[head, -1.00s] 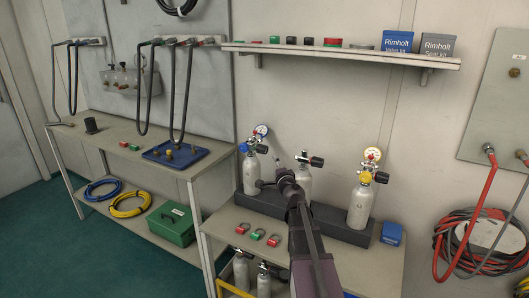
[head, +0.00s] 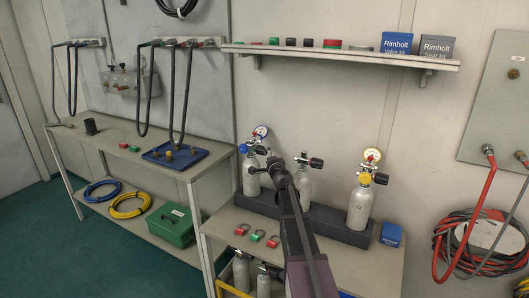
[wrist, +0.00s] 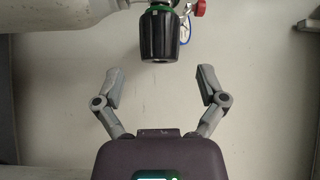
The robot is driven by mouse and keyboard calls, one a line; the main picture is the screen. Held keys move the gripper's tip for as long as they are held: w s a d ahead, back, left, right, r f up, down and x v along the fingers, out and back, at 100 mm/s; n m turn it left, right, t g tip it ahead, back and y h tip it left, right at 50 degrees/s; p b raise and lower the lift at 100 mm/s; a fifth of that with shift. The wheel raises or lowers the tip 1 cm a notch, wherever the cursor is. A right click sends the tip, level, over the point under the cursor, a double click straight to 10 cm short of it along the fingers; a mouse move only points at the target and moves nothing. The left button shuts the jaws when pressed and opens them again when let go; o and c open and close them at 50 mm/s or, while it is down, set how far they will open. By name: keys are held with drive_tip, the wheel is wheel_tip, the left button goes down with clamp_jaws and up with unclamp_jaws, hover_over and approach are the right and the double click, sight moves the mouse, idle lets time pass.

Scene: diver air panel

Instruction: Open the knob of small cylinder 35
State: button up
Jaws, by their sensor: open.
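Three small grey cylinders stand upright in a dark rack: left (head: 250,184), middle (head: 304,186) and right (head: 359,208). Their numbers are not readable, so I cannot tell which is 35. My gripper (head: 274,164) is beside the left cylinder's valve, partly hiding it in the head view. In the wrist view my gripper (wrist: 157,76) is open and empty. A black ribbed knob (wrist: 155,43) with a green ring lies just beyond the fingertips, roughly centred between them and not touched. A red knob (wrist: 199,7) and a blue-rimmed gauge show behind it.
The rack (head: 330,224) stands on a bench with several red and green shackle-like pieces (head: 258,236) in front. A blue box (head: 391,235) sits to the right. A shelf (head: 340,53) with boxes hangs above.

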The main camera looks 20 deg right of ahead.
sight(265, 152)
drive_tip(key=shift+w+d, duration=0.2)
drive_tip(key=shift+w, duration=1.8)
drive_tip(key=shift+r, duration=0.1)
drive_tip(key=c, duration=1.2)
